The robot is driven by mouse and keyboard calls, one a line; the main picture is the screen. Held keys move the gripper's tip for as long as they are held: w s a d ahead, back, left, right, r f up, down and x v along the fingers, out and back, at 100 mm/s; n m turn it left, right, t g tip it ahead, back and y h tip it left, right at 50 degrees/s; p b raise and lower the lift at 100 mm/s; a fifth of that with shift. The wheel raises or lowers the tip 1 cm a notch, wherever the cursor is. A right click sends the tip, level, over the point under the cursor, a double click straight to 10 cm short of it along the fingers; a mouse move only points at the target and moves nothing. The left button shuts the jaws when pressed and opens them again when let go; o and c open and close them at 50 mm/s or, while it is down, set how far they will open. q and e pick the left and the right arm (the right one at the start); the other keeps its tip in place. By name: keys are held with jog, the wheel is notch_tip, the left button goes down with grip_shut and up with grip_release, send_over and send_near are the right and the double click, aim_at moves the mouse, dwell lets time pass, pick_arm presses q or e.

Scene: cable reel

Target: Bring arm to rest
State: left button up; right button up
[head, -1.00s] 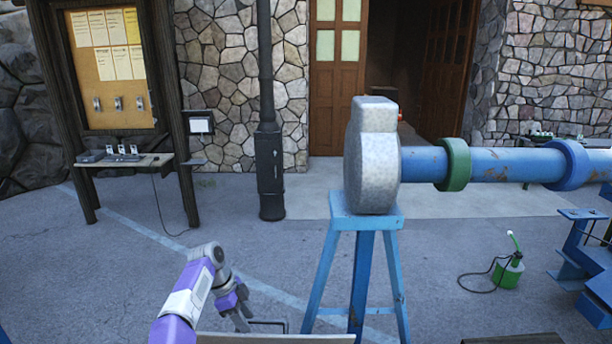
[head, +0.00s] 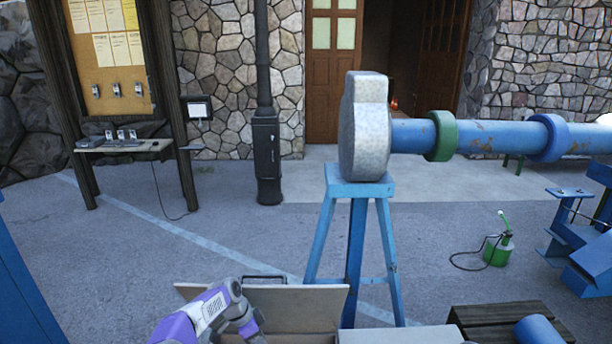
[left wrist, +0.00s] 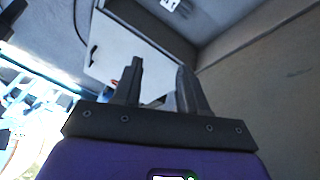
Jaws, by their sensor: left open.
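My left arm (head: 210,313), purple, white and grey, comes in low at the bottom of the head view. Its gripper end is down at the bottom edge in front of an open box and is mostly cut off. In the left wrist view my left gripper (left wrist: 158,88) has its two dark fingers apart with nothing between them. Pale panel surfaces lie beyond the fingers. My right gripper is in neither view.
An open box with a raised lid (head: 300,303) is at the bottom centre. A blue stand (head: 357,250) bears a grey block (head: 363,130) and blue pipe (head: 500,137). A wooden crate (head: 500,318) is lower right. A green can (head: 498,252) stands on open pavement.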

pick_arm(q)
jog(key=s+d+f+n+b, duration=0.1)
jog(key=s+f+n+b, duration=0.15)
jog(key=f, duration=0.55)
jog(key=s+d+f+n+b, duration=0.2)
jog(key=s+f, duration=0.2)
jog(key=f, duration=0.4)
jog(key=s+f+n+b, duration=0.4)
jog(key=s+f, duration=0.3)
jog(key=s, duration=0.6)
jog(key=s+f+n+b, duration=0.4)
jog(key=s+f+n, duration=0.3)
jog(key=s, duration=0.7)
jog(key=shift+d+f+t+b, duration=0.2)
jog(key=shift+d+t+b, duration=0.05)
jog(key=shift+t+b, duration=0.15)
